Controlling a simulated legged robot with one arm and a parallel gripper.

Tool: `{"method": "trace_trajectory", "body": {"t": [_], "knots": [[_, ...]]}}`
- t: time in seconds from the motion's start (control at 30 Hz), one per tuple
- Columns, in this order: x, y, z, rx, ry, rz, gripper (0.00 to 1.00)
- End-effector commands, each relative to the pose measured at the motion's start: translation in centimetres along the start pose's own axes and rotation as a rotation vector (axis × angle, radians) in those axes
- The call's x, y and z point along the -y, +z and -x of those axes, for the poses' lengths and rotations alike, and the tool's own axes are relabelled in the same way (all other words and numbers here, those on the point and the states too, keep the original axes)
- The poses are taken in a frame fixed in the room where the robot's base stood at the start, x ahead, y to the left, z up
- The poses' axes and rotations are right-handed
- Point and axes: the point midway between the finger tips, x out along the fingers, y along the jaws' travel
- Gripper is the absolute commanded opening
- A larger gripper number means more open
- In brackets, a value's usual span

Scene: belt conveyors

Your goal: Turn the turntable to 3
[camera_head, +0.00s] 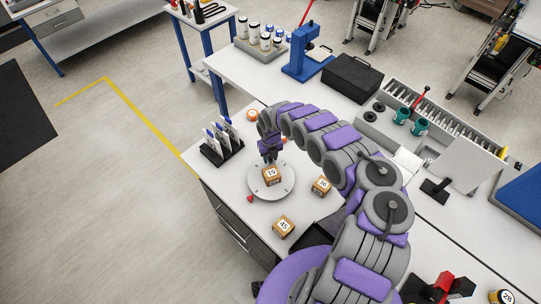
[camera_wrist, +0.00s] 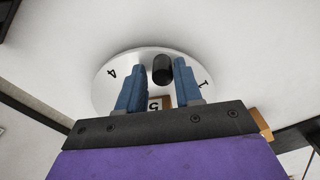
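The turntable (camera_head: 284,187) is a round pale disc on the white bench top, and it also shows in the wrist view (camera_wrist: 107,92). The digits 4 and 1 are readable near its rim in the wrist view; others are hidden. A black upright knob (camera_wrist: 161,69) stands on the disc. My gripper (camera_head: 268,160) is above the far part of the turntable, and its blue fingers (camera_wrist: 158,84) are open, one on each side of the knob, with gaps visible. A wooden block marked 15 (camera_head: 271,175) sits on the disc. A small red marker (camera_head: 250,198) lies beside the disc's near-left edge.
Wooden blocks (camera_head: 321,186) and (camera_head: 283,227) stand right of and in front of the turntable. A black rack (camera_head: 222,150) with upright cards stands to the left, and an orange roll (camera_head: 252,115) lies behind. The bench's left edge is close.

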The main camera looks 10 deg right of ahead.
Motion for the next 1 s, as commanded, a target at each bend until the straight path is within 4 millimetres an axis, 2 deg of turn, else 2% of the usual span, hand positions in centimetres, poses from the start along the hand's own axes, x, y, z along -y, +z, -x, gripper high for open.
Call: {"method": "trace_trajectory", "body": {"t": [0.03,0.13,0.47,0.67,0.9,1.0], "knots": [[0.1,0.1,0.1,0.002,0.000,-0.001,0.40],[0.2,0.1,0.1,0.003,-0.001,-0.001,0.48],[0.4,0.3,0.8,0.007,-0.003,-0.002,0.48],[0.6,0.4,3.7,0.011,-0.007,-0.003,0.48],[0.5,0.5,8.6,0.013,-0.005,-0.004,0.48],[0.3,0.3,10.1,0.005,-0.003,-0.002,0.48]]}}
